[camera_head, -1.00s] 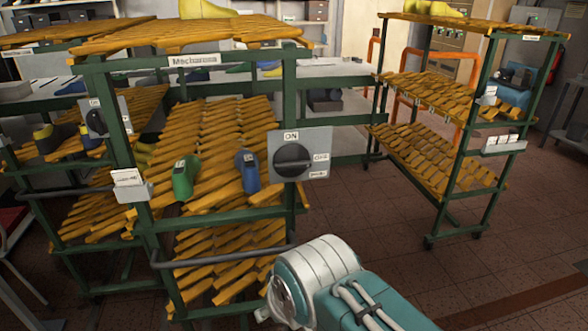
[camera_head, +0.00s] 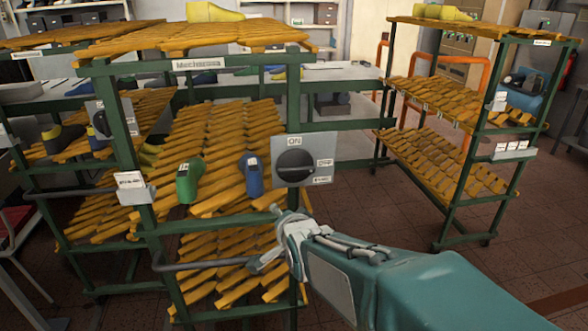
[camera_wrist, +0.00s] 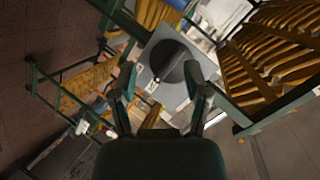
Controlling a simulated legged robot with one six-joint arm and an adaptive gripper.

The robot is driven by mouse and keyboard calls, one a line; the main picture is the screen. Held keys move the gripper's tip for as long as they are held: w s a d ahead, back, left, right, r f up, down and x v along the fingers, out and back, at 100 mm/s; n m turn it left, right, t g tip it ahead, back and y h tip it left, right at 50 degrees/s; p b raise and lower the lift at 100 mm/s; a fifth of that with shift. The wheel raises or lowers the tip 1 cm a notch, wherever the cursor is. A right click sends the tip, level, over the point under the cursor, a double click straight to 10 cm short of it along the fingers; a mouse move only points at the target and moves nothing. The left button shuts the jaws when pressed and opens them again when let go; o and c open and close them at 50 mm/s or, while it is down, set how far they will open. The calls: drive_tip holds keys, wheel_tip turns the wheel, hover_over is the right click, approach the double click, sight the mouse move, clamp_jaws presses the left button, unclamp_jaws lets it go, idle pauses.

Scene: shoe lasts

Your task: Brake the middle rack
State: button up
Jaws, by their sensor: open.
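The middle rack (camera_head: 124,148) has a green frame and slanted yellow slatted shelves. On its right post is a grey panel (camera_head: 322,148) marked "ON" at the top, with two smaller labels at the right. A round black knob (camera_head: 295,164) sits in the middle of it; its bar looks roughly level. My gripper (camera_head: 268,238) is open and empty, below and slightly left of the panel. In the wrist view, the knob (camera_wrist: 170,60) and panel (camera_wrist: 146,76) show tilted, beyond and between the open fingertips (camera_wrist: 160,72). No contact with the knob is visible.
A green shoe last (camera_head: 188,180) and a blue one (camera_head: 251,174) lie on the rack's shelf. A dark handle bar (camera_head: 205,263) crosses its front low down. Another rack (camera_head: 452,185) stands at the right, with open brown floor (camera_head: 380,222) between.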

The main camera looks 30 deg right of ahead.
sight(297, 173)
drive_tip(key=w+d+m+t+h, duration=0.1)
drive_tip(key=w+d+m, duration=0.1)
drive_tip(key=w, duration=0.3)
drive_tip(key=w+d+m+t+h, duration=0.1)
drive_tip(key=w+d+m, duration=0.2)
drive_tip(key=w+d, duration=0.2)
drive_tip(key=w+d+m+t+h, duration=0.1)
drive_tip(key=w+d+m+t, duration=0.1)
drive_tip(key=w+d+m, duration=0.1)
drive_tip(key=shift+x, duration=1.05)
drive_tip(key=shift+d, duration=0.15)
drive_tip(key=shift+c, duration=0.3)
drive_tip(key=shift+s, duration=0.1)
clamp_jaws()
